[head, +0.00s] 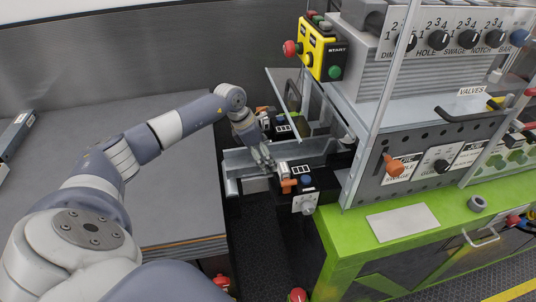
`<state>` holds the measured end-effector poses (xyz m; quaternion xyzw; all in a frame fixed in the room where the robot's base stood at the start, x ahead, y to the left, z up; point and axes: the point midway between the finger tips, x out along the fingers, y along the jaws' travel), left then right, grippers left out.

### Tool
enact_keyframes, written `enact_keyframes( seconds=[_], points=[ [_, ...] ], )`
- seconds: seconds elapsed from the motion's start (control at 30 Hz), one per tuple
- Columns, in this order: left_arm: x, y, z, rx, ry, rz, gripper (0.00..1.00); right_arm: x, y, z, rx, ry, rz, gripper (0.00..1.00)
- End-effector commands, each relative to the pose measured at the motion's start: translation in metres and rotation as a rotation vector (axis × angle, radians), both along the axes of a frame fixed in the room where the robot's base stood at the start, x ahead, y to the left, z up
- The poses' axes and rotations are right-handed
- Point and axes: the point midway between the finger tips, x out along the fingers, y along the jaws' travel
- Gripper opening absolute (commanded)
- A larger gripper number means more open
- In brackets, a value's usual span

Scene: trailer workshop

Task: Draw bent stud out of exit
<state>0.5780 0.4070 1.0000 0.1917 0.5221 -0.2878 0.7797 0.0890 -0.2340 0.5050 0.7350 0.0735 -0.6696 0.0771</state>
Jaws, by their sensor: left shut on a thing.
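A long grey metal channel, which looks like the stud (236,158), lies across the exit (340,155) on the left side of the green machine. Its left end sticks out toward the grey table. I cannot make out the bend in it. My left gripper (266,165) reaches down over the channel from above and is closed on it. The fingertips are small and partly lost against the metal. My right gripper is not in view.
Black clamp units with orange and blue knobs (288,185) stand in front of and behind the channel. A grey table (180,215) fills the left. A yellow start box (320,48) hangs above. Dark floor (255,255) shows in the gap below.

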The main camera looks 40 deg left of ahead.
Motion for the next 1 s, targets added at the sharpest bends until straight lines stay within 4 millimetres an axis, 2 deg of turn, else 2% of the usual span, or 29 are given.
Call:
enact_keyframes(
  seconds=[1.0],
  points=[
    [-0.054, 0.047, 0.001, 0.001, -0.003, 0.001, 0.51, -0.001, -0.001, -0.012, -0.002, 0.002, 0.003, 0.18]
  ],
)
